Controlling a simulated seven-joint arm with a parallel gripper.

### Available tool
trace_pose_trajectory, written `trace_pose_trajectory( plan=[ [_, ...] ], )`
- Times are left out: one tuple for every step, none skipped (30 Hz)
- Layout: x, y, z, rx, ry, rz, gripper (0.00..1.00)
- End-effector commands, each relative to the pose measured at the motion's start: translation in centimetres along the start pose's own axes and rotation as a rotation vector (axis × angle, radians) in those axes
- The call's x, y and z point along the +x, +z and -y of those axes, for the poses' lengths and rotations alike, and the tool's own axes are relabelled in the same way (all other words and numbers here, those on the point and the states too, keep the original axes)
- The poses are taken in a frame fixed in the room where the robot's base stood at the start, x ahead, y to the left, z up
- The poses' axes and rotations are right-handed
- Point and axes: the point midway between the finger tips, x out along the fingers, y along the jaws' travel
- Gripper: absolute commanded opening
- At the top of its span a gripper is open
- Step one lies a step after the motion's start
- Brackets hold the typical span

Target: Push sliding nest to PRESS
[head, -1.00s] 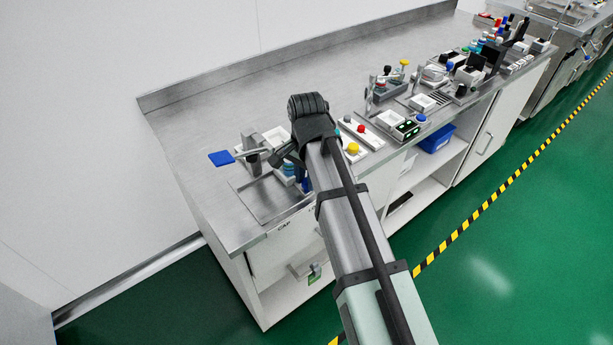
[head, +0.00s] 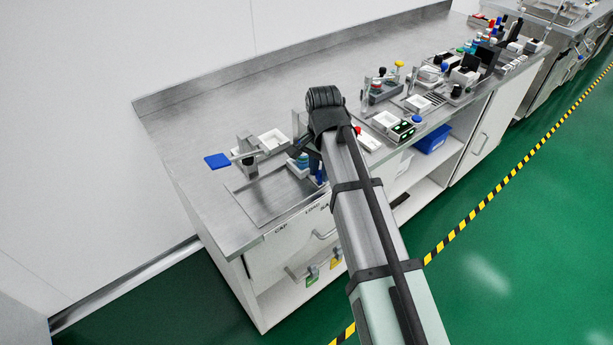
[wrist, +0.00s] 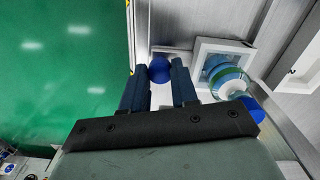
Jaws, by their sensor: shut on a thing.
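The sliding nest (wrist: 202,47) shows in the wrist view as a pale square frame. A clear round part with blue and teal bands (wrist: 225,78) sits at it; this part also shows in the head view (head: 301,163). A round blue knob (wrist: 159,70) lies between the two dark fingers of my gripper (wrist: 160,72), which is shut on it. In the head view my wrist and arm cover most of the gripper and nest.
A press-like stand with a blue-ended lever (head: 217,161) and a white tray (head: 272,142) stand left of the nest. A white panel with a red button (head: 366,139) and several devices lie to the right. The steel bench (head: 215,115) is clear behind.

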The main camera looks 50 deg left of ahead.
Motion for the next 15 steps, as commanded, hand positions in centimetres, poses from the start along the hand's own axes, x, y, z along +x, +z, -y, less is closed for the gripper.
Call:
trace_pose_trajectory(
  plan=[
    [0.0,-1.4,-0.2,0.003,0.001,0.0,0.0],
    [0.0,-1.9,-0.3,0.004,0.001,0.001,0.0],
    [0.0,-2.6,-0.5,0.003,0.001,0.001,0.0],
    [0.0,-3.0,-0.7,0.002,0.001,0.001,0.0],
    [0.0,-3.4,-0.8,0.002,0.001,0.0,0.0],
    [0.0,-3.9,-0.9,0.002,0.001,0.001,0.0],
    [0.0,-4.1,-1.0,0.002,0.001,0.0,0.0],
    [0.0,-4.3,-1.1,0.002,0.001,0.0,0.0],
    [0.0,-4.5,-1.1,0.001,0.001,0.0,0.0],
    [0.0,-4.6,-1.2,0.001,0.001,0.0,0.0],
    [0.0,-4.6,-1.2,0.001,0.001,0.0,0.0],
    [0.0,-4.7,-1.2,0.001,0.001,-0.001,0.0],
    [0.0,-4.7,-1.2,0.001,0.001,-0.001,0.0],
    [0.0,-4.7,-1.3,0.001,0.001,-0.002,0.0],
    [0.0,-4.7,-1.3,0.001,0.001,-0.003,0.0]
  ],
)
